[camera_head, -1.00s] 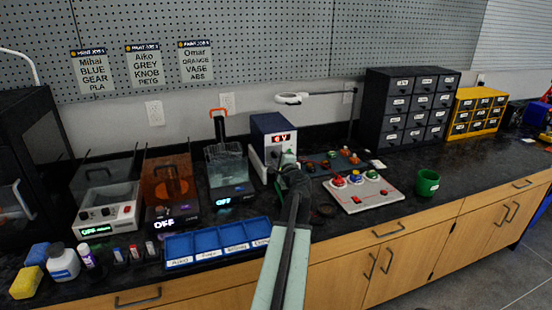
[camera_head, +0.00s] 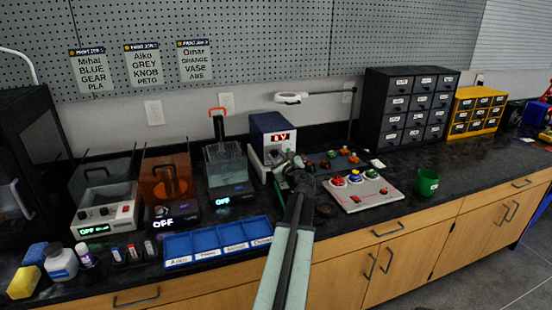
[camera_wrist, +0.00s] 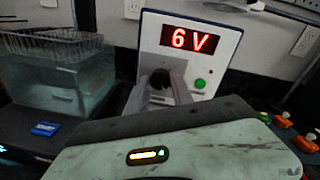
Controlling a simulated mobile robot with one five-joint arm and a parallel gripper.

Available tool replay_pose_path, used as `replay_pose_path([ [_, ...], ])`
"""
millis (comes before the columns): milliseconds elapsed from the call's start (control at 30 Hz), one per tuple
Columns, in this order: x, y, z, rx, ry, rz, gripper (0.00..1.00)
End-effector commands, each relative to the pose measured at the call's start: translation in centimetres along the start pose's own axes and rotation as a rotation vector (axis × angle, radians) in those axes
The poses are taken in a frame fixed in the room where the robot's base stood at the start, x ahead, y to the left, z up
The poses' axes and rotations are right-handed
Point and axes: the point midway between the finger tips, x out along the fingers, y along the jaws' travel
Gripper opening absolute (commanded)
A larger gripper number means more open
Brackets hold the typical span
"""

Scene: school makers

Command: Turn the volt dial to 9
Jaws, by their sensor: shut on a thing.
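The power supply (camera_head: 272,128) is a dark blue box with a white front, standing at the back of the bench. Its red display (camera_wrist: 190,39) reads 6 V in the wrist view. The black volt dial (camera_wrist: 160,80) is below the display, partly hidden by my fingers. My gripper (camera_wrist: 161,92) is shut on the dial, one finger on each side. In the head view my gripper (camera_head: 285,161) is at the lower front of the supply, and the dial is hidden there. A green button (camera_wrist: 200,84) sits right of the dial.
A clear tank (camera_head: 226,166) with a basket stands left of the supply. A board with coloured buttons (camera_head: 362,189) and a green cup (camera_head: 427,182) are to the right. A blue divided tray (camera_head: 218,243) lies in front, left of my arm.

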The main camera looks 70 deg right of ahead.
Motion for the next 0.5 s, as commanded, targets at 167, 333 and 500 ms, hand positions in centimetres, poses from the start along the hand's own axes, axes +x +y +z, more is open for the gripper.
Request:
replay_pose_path([
  [167, -0.03, 0.15, -0.17, 0.161, -0.01, 0.006, 0.0],
  [333, -0.02, 0.16, -0.19, 0.306, -0.02, 0.008, 0.0],
  [500, -0.02, 0.15, -0.19, 0.427, -0.028, 0.01, 0.0],
])
